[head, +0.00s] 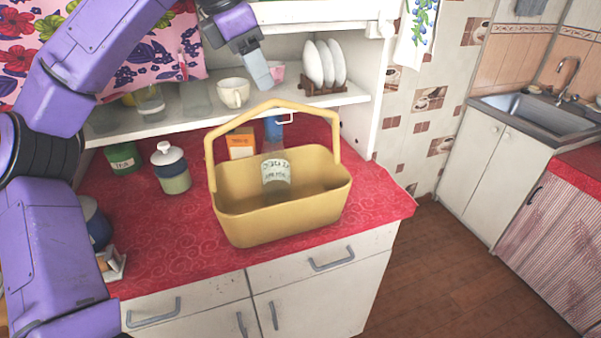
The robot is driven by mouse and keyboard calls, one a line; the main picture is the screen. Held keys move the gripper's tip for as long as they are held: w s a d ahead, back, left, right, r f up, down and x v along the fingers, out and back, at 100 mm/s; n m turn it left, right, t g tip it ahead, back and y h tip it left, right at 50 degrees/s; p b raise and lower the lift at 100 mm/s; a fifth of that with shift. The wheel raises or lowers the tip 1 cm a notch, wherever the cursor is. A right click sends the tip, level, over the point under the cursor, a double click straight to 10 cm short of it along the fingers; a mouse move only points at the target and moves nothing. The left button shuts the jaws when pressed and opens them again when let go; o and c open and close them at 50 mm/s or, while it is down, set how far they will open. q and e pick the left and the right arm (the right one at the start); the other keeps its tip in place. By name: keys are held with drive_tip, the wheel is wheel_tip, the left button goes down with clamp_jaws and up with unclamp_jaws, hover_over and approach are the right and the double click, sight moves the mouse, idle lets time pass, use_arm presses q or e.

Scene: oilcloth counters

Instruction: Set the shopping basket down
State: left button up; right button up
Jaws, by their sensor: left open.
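The yellow shopping basket (285,220) stands upright on the red-patterned counter (190,225), near its right end. Its arched handle is raised. A glass jar with a pale label (276,171) shows inside the basket; its lower part is hard to make out. My left gripper (262,76) is open, above and behind the handle, in front of the shelf. It appears apart from the basket and holds nothing that I can see. My right gripper is not in view.
A green tin (122,158) and a white-lidded jar (171,172) stand left of the basket. An orange box (241,145) and a blue item (273,130) are behind it. The shelf holds a white cup (233,92) and plates in a rack (323,88).

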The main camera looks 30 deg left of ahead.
sight(271, 99)
use_arm(q)
drive_tip(key=shift+w+d+f, duration=0.1)
drive_tip(key=shift+w+f, duration=0.75)
drive_tip(key=shift+f, duration=0.05)
drive_tip(key=p+x, duration=0.1)
drive_tip(key=x, duration=0.7)
drive_tip(key=shift+s, duration=0.2)
drive_tip(key=shift+s+r, duration=0.15)
drive_tip(key=shift+s, duration=0.5)
drive_tip(key=c, duration=0.9)
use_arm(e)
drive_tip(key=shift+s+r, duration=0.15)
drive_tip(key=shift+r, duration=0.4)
